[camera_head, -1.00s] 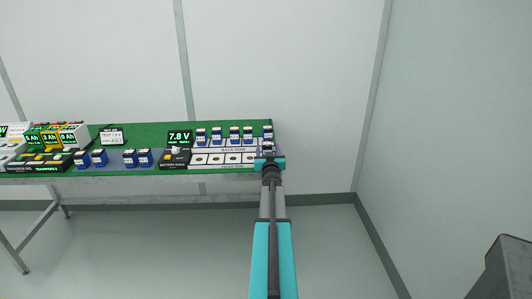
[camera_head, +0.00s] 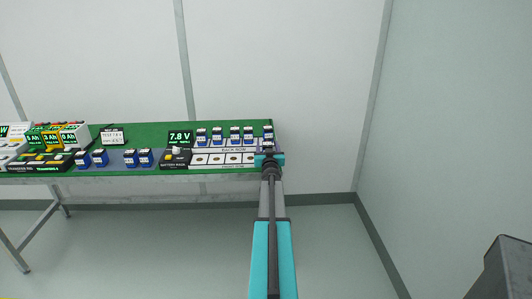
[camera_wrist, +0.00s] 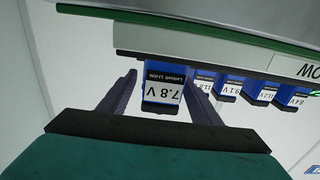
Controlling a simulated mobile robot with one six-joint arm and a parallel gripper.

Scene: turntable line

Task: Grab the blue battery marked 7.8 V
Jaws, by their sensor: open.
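The blue battery marked 7.8 V (camera_wrist: 165,90) shows upside down in the wrist view, with its white label facing me. My gripper (camera_wrist: 163,84) is open, with one dark finger on each side of this battery; whether either finger touches it I cannot tell. In the head view my gripper (camera_head: 269,156) is at the right end of the green bench, just in front of the rightmost back-row battery (camera_head: 268,131). Labels there are too small to read.
Several other blue batteries (camera_wrist: 230,88) stand in a row beside the marked one. A display reading 7.8 V (camera_head: 180,136) stands at mid-bench. More blue batteries (camera_head: 145,157) and a black transfer box (camera_head: 38,168) are to the left. White front-row pads (camera_head: 215,158) look empty.

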